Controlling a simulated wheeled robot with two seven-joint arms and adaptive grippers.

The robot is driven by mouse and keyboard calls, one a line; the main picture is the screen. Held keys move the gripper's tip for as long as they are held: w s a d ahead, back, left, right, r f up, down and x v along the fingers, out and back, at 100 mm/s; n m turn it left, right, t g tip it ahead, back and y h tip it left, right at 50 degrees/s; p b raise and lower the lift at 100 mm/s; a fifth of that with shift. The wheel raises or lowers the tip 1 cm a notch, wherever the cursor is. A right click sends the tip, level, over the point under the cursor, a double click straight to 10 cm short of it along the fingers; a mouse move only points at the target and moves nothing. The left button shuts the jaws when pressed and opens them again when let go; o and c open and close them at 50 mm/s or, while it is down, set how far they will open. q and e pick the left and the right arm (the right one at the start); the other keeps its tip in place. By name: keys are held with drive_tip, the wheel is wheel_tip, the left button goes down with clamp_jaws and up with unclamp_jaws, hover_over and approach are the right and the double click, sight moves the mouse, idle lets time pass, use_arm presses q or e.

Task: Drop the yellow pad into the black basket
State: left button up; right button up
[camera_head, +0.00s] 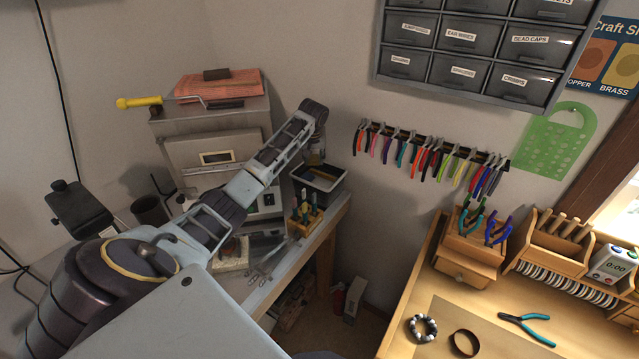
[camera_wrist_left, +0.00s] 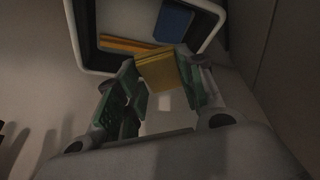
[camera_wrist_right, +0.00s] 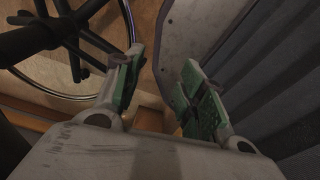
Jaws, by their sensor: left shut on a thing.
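In the left wrist view my left gripper (camera_wrist_left: 160,90) is shut on the yellow pad (camera_wrist_left: 157,70). The pad is held between the green fingertips, near the rim of the black basket (camera_wrist_left: 84,35). The basket has a pale rim, and a blue block and a flat orange-yellow piece lie inside it. In the head view the basket (camera_head: 338,187) stands at the back right corner of the side bench, with my left gripper (camera_head: 316,150) above it, pointing down. My right gripper (camera_wrist_right: 152,85) is open, with nothing between its fingers in the right wrist view.
A wooden tool holder (camera_head: 305,219) is just in front of the basket. Pliers (camera_head: 430,155) hang on the wall. A wooden workbench (camera_head: 480,325) is at right.

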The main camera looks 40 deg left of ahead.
use_arm(q)
drive_tip(key=o, duration=1.4)
drive_tip(key=shift+r, duration=0.1)
drive_tip(key=shift+v, duration=6)
